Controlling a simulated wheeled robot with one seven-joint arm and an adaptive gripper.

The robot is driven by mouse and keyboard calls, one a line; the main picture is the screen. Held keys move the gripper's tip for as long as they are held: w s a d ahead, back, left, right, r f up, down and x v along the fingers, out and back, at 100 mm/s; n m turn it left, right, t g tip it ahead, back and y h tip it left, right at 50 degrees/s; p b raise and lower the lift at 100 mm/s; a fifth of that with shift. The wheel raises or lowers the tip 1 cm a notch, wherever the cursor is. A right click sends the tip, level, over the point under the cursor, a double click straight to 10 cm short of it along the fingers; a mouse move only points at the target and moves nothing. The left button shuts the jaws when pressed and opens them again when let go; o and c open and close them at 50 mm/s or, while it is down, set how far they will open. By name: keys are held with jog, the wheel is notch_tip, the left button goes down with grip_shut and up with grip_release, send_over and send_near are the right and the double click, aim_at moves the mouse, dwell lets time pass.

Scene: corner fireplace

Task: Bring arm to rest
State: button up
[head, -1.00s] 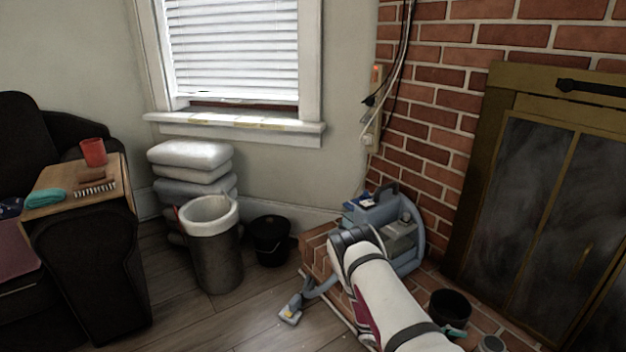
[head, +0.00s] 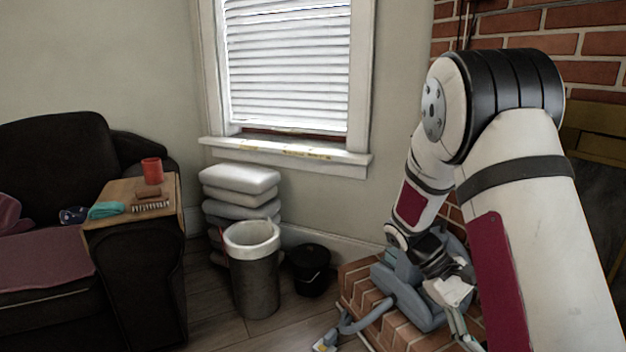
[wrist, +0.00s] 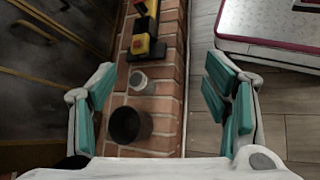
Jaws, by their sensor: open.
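My arm (head: 530,200) rises high on the right of the head view, bends at a black joint and runs down to the hearth side. My gripper (wrist: 168,95) is open and empty in the wrist view, with teal pads on both fingers wide apart. It points down over the brick hearth (wrist: 170,75). A black pot (wrist: 130,125) and a small grey jar (wrist: 140,82) stand below, between the fingers in the picture. In the head view my gripper is partly seen in front of the blue-grey machine (head: 400,290), and I cannot tell whether they touch.
A bin (head: 255,285), a black bucket (head: 310,270) and stacked cushions (head: 240,182) stand below the window. A sofa armrest tray (head: 105,222) holds a red cup (head: 152,170).

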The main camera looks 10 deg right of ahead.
jog(key=s+a+r+m+t+y, duration=0.2)
jog(key=s+a+r+t+y, duration=0.2)
jog(key=s+a+r, duration=0.7)
jog(key=s+a+r+t+y, duration=0.35)
jog(key=s+a, duration=0.55)
jog(key=s, duration=0.3)
notch_tip(320, 180, up, 37)
jog(key=t+p, duration=0.5)
jog(key=p, duration=3.1)
jog(key=shift+w+r+h, duration=0.15)
jog(key=shift+w+h, duration=0.1)
jog(key=shift+h, duration=0.2)
jog(key=shift+d, duration=0.1)
